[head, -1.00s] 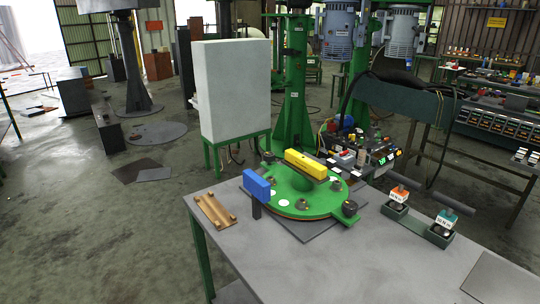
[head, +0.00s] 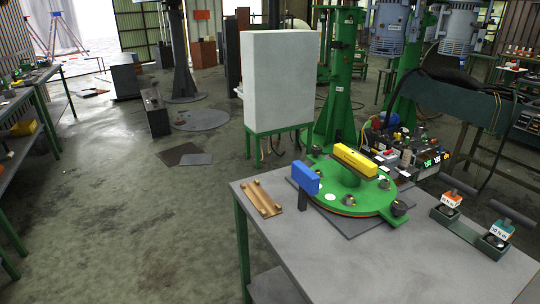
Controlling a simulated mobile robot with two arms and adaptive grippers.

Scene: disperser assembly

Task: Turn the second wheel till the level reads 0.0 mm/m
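A round green plate (head: 368,204) lies on the grey table. A yellow bar (head: 355,160), perhaps the level, sits raised across its middle. Several dark knobs or wheels stand around the plate's edge, one at the front (head: 348,199) and one at the right (head: 399,207). I cannot tell which one is the second wheel. A blue block (head: 305,177) stands on a dark post at the plate's left edge. No level reading is legible here. Neither of my grippers is in view.
A wooden rack (head: 262,198) lies on the table (head: 300,240) at the left. Two handled tools, with orange (head: 452,199) and teal (head: 502,229) parts, stand in a holder at the right. A device with green digits (head: 432,162) and a white cabinet (head: 275,80) are behind. The table's front is clear.

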